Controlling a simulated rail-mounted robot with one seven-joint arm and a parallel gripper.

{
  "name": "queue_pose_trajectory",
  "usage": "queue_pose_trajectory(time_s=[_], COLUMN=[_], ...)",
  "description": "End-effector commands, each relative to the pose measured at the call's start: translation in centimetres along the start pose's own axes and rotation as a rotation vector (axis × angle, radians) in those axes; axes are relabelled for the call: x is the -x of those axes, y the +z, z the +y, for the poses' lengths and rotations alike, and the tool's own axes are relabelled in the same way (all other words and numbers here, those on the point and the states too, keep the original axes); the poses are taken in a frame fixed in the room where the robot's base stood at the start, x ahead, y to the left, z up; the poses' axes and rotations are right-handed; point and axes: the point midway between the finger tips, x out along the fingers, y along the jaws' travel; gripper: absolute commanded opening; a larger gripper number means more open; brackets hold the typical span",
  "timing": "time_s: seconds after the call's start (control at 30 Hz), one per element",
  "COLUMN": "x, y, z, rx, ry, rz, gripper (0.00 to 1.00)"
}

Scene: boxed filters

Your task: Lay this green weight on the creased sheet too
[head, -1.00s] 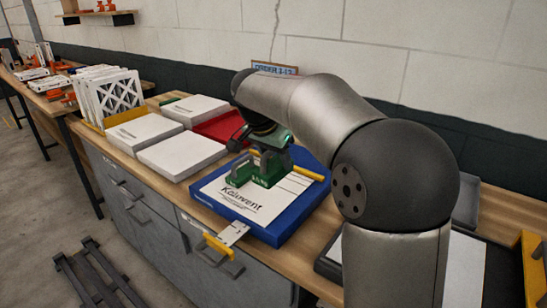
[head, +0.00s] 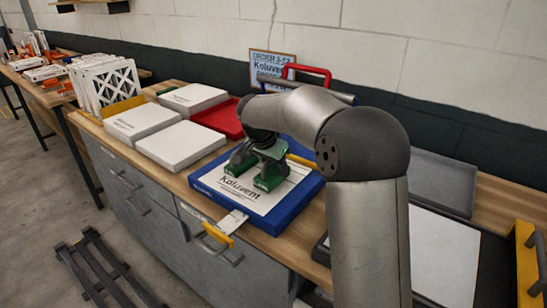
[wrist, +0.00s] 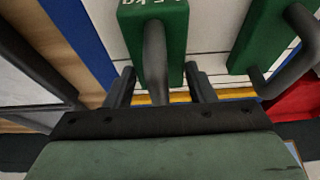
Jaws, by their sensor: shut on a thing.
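A blue box (head: 262,222) lies on the counter with a white printed sheet (head: 262,201) on top. Two green weights with grey handles are over this sheet. My gripper (wrist: 158,85) is shut on the handle of the right-hand green weight (head: 271,176), central in the wrist view (wrist: 172,45). I cannot tell whether its base touches the sheet. The other green weight (head: 240,160) stands to its left, and shows at the right of the wrist view (wrist: 262,35). My wrist partly hides both in the head view. Creases are too small to make out.
A yellow strip (head: 303,162) lies along the box's back side. White boxes (head: 180,146) and a red tray (head: 221,119) are to the left. A red-handled item (head: 310,70) and an order sign (head: 272,66) are behind. A grey tray (head: 440,180) is at right.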

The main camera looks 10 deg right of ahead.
Motion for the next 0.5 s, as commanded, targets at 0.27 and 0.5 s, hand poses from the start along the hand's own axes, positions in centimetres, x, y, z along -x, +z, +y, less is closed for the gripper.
queue_pose_trajectory(time_s=[0.27,0.5], x=[0.18,-0.21], y=[-0.14,0.10], z=[-0.10,-0.04], rx=[-0.001,0.000], ry=[-0.006,-0.001], rz=[0.006,0.001], gripper=[0.00,0.71])
